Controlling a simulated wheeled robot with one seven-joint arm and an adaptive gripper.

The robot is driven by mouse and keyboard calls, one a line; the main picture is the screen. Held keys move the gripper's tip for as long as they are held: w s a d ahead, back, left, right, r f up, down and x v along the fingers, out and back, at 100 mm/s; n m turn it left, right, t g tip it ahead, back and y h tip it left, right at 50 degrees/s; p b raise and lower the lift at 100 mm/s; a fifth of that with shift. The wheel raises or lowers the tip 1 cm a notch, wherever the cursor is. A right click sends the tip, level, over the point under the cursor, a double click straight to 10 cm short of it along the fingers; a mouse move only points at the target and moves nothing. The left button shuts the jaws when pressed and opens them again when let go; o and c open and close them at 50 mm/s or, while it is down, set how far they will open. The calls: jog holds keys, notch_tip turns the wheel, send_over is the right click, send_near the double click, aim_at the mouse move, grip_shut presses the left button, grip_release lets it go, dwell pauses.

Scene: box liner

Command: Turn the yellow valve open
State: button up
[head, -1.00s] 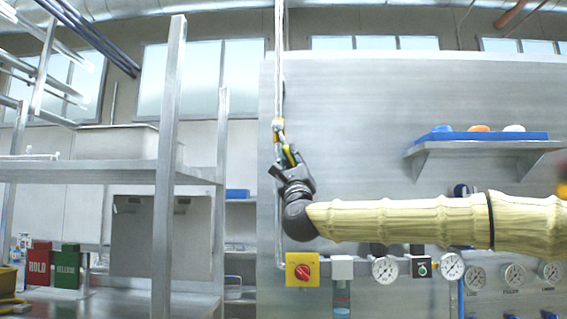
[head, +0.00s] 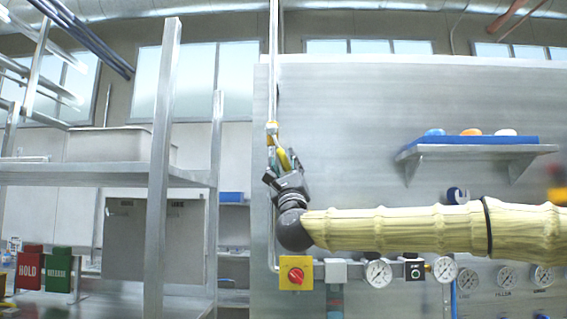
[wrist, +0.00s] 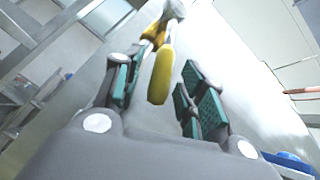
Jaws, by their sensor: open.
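The yellow valve (head: 283,158) sits on a thin vertical pipe (head: 273,90) along the left edge of a grey metal panel. In the wrist view its long yellow handle (wrist: 161,75) hangs down between my finger pads, with a visible gap on the right side. My gripper (head: 284,165) is open around the handle at the end of my arm. Whether the left pad touches the handle I cannot tell.
A wall shelf with a blue tray (head: 470,141) is to the right. Below my arm are a red knob on a yellow plate (head: 296,273) and several gauges (head: 378,273). A metal rack (head: 160,180) stands at the left, with HOLD (head: 31,267) and RELEASE (head: 58,269) boxes.

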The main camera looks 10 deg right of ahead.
jog(key=v, duration=1)
jog(key=shift+s+f+h, duration=0.15)
jog(key=shift+h, duration=0.15)
